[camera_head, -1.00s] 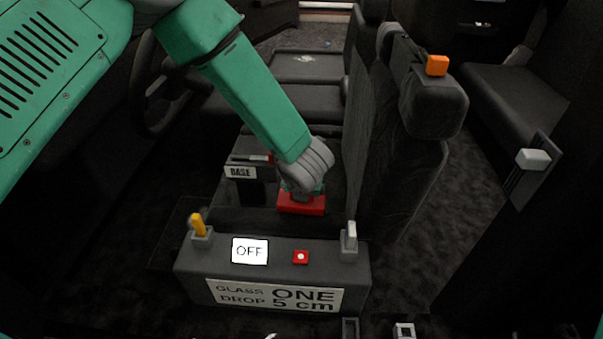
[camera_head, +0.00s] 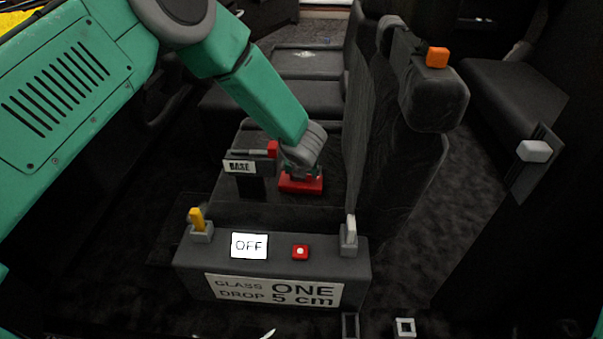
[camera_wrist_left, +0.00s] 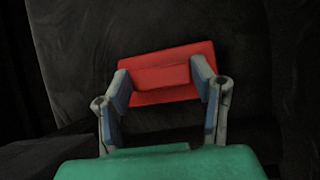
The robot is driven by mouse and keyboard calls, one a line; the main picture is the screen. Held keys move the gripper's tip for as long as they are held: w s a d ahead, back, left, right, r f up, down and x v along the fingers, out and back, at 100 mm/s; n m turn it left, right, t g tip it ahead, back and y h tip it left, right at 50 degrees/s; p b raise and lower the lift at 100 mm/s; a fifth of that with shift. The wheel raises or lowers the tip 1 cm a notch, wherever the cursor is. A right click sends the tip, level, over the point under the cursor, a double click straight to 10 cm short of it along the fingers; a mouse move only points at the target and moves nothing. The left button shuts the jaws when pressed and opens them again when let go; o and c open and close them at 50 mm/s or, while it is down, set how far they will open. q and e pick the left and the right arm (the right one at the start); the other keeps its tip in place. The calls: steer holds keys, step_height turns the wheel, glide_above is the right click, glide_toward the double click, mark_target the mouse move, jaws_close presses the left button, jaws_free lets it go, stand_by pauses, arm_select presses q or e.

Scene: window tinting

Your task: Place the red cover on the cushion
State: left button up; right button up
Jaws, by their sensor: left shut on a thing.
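The red cover (camera_head: 301,185) is a flat red block with a raised grip part, held at the end of my left arm in the head view. It also shows in the left wrist view (camera_wrist_left: 166,73), between the two fingers. My left gripper (camera_head: 302,171) is shut on the raised part. The cover is over the dark seat cushion (camera_head: 228,199), near the backrest; I cannot tell whether it touches the cushion. My right gripper is not in view.
A BASE-labelled holder (camera_head: 240,166) with a red-ended tool stands just left of the cover. In front is a control box (camera_head: 270,290) with a yellow lever (camera_head: 197,218), an OFF display and a red button (camera_head: 300,252). The seat backrest (camera_head: 390,170) rises at right.

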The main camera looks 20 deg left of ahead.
arm_select(q)
steer(key=o, duration=1.4)
steer(key=shift+s+d+r, duration=0.1)
steer(key=shift+s+r, duration=0.1)
steer(key=shift+r, duration=0.15)
steer(key=s+d+r, duration=0.1)
steer(key=s, duration=0.3)
steer(key=s+d+r+p, duration=0.1)
steer(key=s+d, duration=0.1)
steer(key=s, duration=0.3)
steer(key=s+d+r+p, duration=0.1)
steer(key=s+d, duration=0.1)
steer(key=s, duration=0.2)
steer(key=shift+s+d+r, duration=0.15)
steer(key=shift+d+r, duration=0.1)
